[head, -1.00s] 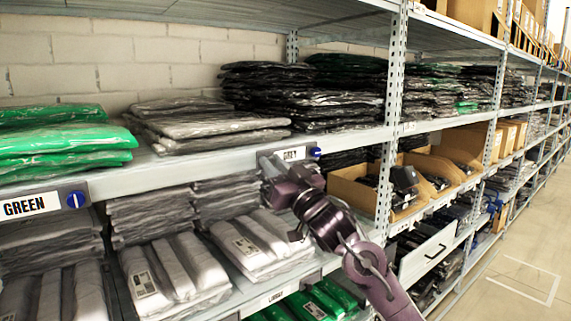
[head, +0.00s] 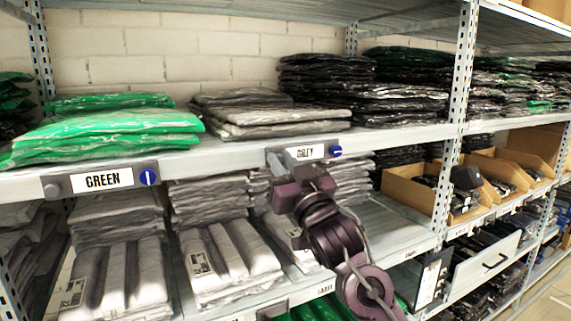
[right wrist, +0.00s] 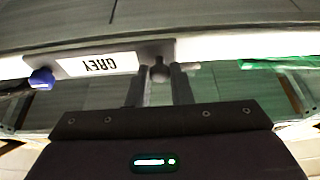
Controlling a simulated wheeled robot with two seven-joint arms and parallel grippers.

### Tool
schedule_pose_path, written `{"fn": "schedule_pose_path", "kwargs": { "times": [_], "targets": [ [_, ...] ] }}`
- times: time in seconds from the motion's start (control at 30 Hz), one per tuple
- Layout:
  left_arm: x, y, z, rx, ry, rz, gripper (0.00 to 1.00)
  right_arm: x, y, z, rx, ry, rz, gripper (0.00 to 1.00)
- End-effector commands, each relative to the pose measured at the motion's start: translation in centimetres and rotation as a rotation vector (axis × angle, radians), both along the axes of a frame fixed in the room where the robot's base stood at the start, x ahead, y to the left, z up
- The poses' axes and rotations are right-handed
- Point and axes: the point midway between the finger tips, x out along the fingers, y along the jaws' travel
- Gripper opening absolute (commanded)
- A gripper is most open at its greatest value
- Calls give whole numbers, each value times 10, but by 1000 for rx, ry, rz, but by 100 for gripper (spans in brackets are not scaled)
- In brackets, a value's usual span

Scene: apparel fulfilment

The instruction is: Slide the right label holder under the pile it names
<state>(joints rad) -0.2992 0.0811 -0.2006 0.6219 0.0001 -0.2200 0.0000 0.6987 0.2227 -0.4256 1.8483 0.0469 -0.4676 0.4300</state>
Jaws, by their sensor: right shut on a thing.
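The grey label holder (head: 305,152), a white "GREY" card with a blue knob at its right end, sits along the upper shelf's front edge, below the right part of the grey pile (head: 270,115). My right gripper (head: 280,168) is shut on the round stub at the holder's left end. In the right wrist view the fingers (right wrist: 158,84) straddle this stub, and the holder (right wrist: 98,64) appears upside down. The green label holder (head: 105,180) is on the same edge below the green pile (head: 110,128). My left gripper is not in view.
Black bagged piles (head: 400,90) lie right of the grey pile, by a perforated upright (head: 460,110). The shelf edge between the two holders is bare. Packed garments (head: 215,265) fill the shelf below. Cardboard bins (head: 410,190) stand at the right.

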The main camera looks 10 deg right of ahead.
Motion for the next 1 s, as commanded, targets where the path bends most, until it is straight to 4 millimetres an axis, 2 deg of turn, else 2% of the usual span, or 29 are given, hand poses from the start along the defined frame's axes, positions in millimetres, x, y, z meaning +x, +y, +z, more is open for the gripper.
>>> {"fn": "schedule_pose_path", "kwargs": {
  "times": [0.03, 0.17, 0.2, 0.53, 0.83, 1.0],
  "targets": [
    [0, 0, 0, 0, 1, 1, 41, 0, 0, 0, 0, 1, -1, 22],
    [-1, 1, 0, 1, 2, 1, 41, 0, -1, 0, 1, 1, -1, 39],
    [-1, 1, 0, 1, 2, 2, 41, 0, -1, 0, 1, 1, -1, 40],
    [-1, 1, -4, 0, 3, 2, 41, -5, -3, -5, 1, 1, -1, 40],
    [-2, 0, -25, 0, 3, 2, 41, -47, -18, -25, 1, 0, -1, 40],
    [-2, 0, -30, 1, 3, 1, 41, -63, -24, -31, 1, 1, -1, 40]
  ]
}}
